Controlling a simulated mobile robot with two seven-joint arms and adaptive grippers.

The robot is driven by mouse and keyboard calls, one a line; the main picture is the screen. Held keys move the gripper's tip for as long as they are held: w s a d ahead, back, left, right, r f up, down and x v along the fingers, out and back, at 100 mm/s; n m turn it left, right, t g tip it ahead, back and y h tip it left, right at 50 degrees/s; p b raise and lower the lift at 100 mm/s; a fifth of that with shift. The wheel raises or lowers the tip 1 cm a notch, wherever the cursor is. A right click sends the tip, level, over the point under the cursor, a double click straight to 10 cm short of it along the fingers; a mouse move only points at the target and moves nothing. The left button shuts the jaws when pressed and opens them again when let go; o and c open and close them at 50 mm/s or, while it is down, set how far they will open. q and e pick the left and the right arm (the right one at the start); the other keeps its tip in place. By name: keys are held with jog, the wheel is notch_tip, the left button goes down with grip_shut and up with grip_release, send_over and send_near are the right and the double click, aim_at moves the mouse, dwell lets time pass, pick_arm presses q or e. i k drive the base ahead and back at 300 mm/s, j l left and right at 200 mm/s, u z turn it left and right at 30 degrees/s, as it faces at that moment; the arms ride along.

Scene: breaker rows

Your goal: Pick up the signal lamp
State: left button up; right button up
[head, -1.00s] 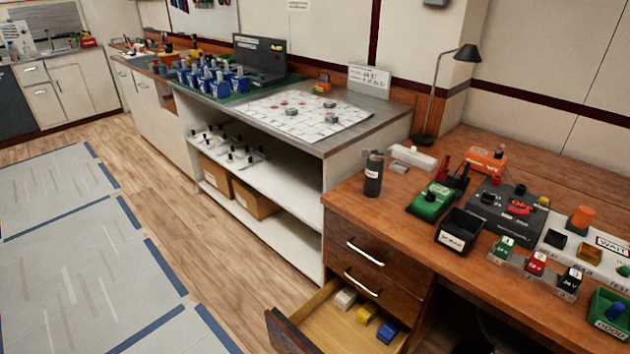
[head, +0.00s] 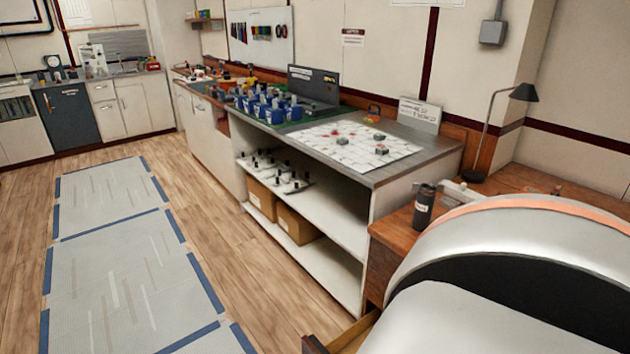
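I cannot clearly pick out a signal lamp. A small orange item (head: 373,113) stands at the back of the grey workbench, near a white sign, but it is too small to tell what it is. Neither of my grippers is in view. A large white and black part, probably my own arm, fills the lower right and hides most of the wooden desk (head: 398,222).
The workbench (head: 408,168) carries a white sheet (head: 347,142) with small parts and a row of blue breakers (head: 270,104). A black bottle (head: 424,205) and a desk lamp (head: 523,93) stand on the desk. An open drawer (head: 350,335) juts out below. Floor mats (head: 120,270) lie left.

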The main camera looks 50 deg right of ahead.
aim_at(424, 205)
jog(key=i+j+u, duration=0.2)
jog(key=i, duration=0.25)
jog(key=i+u, duration=0.2)
jog(key=i, duration=0.2)
jog(key=i+z, duration=0.45)
jog(key=i, duration=0.15)
jog(key=i+z, duration=0.95)
jog(key=i, duration=0.15)
jog(key=i+j+z, duration=0.1)
jog(key=i+z, duration=0.75)
jog(key=i, duration=0.35)
jog(key=i+j+z, duration=0.1)
jog(key=i+z, duration=0.25)
jog(key=i, duration=0.35)
jog(key=i+z, duration=0.55)
jog(key=z, duration=0.15)
jog(key=i+j+z, duration=0.3)
jog(key=l+z, duration=0.1)
jog(key=z, duration=1.5)
jog(key=k+l, duration=0.05)
